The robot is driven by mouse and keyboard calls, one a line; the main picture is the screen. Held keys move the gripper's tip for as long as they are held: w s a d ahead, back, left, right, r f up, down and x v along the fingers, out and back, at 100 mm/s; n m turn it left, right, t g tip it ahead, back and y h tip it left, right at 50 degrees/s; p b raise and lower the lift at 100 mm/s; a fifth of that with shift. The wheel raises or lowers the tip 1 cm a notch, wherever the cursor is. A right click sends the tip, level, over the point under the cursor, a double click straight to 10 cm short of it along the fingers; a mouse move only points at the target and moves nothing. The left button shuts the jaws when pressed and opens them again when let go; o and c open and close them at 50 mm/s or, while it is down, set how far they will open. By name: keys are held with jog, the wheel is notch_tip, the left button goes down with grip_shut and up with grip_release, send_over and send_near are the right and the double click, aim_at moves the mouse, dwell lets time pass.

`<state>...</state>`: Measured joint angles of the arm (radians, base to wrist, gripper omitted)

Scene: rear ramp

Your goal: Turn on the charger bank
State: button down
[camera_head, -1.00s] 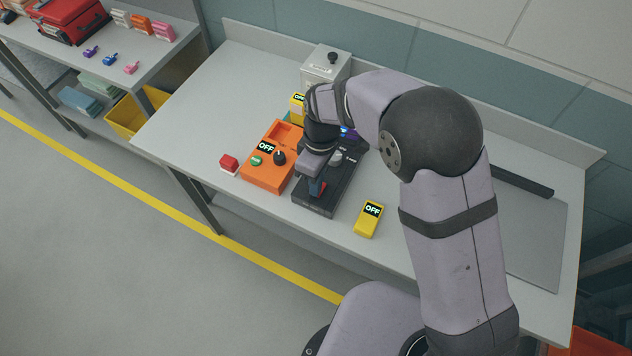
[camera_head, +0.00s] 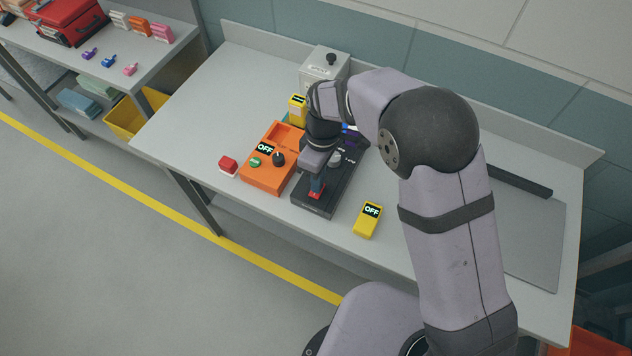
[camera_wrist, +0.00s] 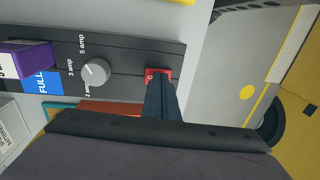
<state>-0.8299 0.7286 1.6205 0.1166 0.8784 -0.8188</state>
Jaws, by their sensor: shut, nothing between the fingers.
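The charger bank (camera_head: 314,207) is a black box on the bench, with a grey knob (camera_wrist: 96,72) marked in amps and a blue "FULL" panel (camera_wrist: 42,82). A purple block (camera_wrist: 27,58) sits at its left in the wrist view. Its red switch (camera_head: 317,194) is near the front end and also shows in the wrist view (camera_wrist: 150,73), with a "0" on it. My gripper (camera_head: 317,187) is shut and empty, fingertips pointing down at the switch. The tips hide part of the switch, and I cannot tell whether they touch it.
An orange unit (camera_head: 262,178) reading "OFF" stands close left of the charger bank, with a red button box (camera_head: 228,166) beyond it. A yellow meter (camera_head: 367,222) reading "OFF" lies to the right. A grey box (camera_head: 325,67) stands behind.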

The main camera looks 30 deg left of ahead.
aim_at(315, 195)
dwell(0.3)
jog(key=r+p, duration=0.2)
jog(key=r, duration=0.1)
jog(key=r+p, duration=0.1)
jog(key=shift+s+r, duration=0.2)
jog(key=shift+s, duration=0.05)
jog(key=shift+a+r+b, duration=0.1)
jog(key=shift+r+b, duration=0.2)
notch_tip(315, 195, up, 9)
jog(key=s+b, duration=0.1)
jog(key=b, duration=0.1)
jog(key=shift+b, duration=0.4)
jog(key=shift+s, duration=0.1)
